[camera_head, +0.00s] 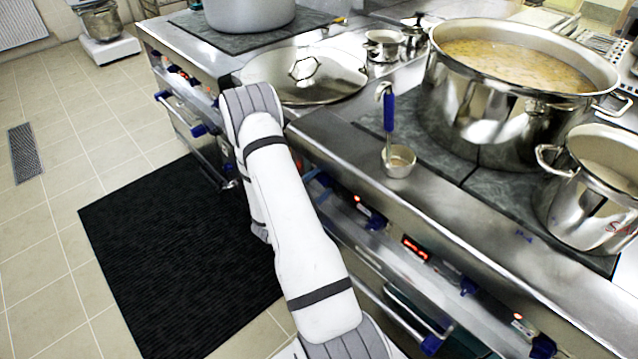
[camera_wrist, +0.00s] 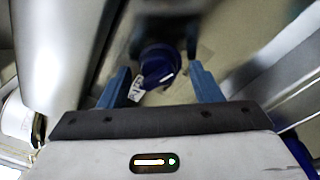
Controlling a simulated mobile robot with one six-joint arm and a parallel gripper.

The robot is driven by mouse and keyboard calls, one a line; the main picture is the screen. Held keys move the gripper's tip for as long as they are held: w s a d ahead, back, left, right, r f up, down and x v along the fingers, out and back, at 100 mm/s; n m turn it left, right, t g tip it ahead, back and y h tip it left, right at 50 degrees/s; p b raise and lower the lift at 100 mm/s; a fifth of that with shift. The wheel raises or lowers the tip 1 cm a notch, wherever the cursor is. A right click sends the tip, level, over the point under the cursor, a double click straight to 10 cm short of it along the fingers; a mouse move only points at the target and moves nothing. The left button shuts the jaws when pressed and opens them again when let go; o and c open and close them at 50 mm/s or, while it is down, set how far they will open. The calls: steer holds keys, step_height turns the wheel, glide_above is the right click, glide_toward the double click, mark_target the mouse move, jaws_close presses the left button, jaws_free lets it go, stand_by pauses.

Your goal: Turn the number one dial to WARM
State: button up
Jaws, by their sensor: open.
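A dark blue dial (camera_wrist: 158,66) shows in the wrist view on the stove's front panel, with a white pointer mark on it. A small white tag (camera_wrist: 136,90) with dark print is at its lower left; I cannot read it. My gripper (camera_wrist: 160,76) is open, its two blue fingers on either side of the dial. I cannot tell whether they touch it. In the head view my white arm reaches to the stove front and hides most of my gripper. I cannot read which dial is number one or which setting it points to.
More blue dials (camera_head: 468,287) and a red-lit display (camera_head: 415,248) line the stove front, above oven door handles (camera_head: 400,318). On top stand a large soup pot (camera_head: 500,110), a smaller pot (camera_head: 590,205) and a ladle with a blue handle (camera_head: 389,112). A black mat (camera_head: 165,260) covers the floor.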

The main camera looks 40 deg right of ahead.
steer(key=shift+d, duration=0.25)
steer(key=shift+a, duration=0.1)
steer(key=c, duration=1)
steer(key=n, duration=0.5)
steer(key=n+g, duration=0.1)
steer(key=n, duration=0.3)
steer(key=shift+r+n+y, duration=0.15)
steer(key=shift+n+y, duration=0.25)
